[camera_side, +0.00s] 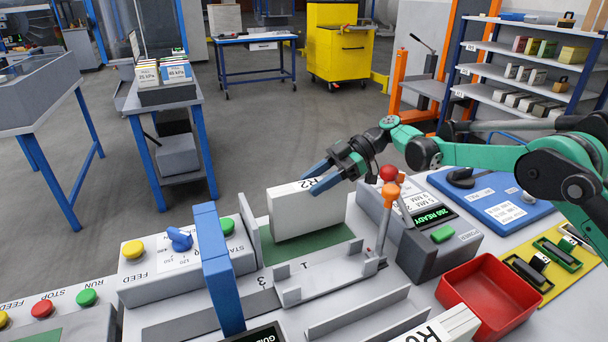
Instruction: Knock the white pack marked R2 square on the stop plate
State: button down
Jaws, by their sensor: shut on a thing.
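The white pack marked R2 (306,212) stands upright on edge over a green pad (312,246), near the middle of the side view. I cannot tell whether its lower edge touches the pad. My gripper (319,178) comes in from the right and is shut on the pack's top right part, with its blue fingers across the top edge. A thin grey upright plate (250,219), which looks like the stop plate, stands just left of the pack. A narrow gap seems to show between them. The pack's far side is hidden.
A blue upright frame (216,270) stands left of the plate. A lever with an orange knob (389,194) and a grey display box (428,226) are close on the right. A red tray (495,297) and another white pack (442,329) lie at the front right.

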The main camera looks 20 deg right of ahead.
jog(key=shift+r, duration=0.15)
jog(key=shift+r, duration=2.9)
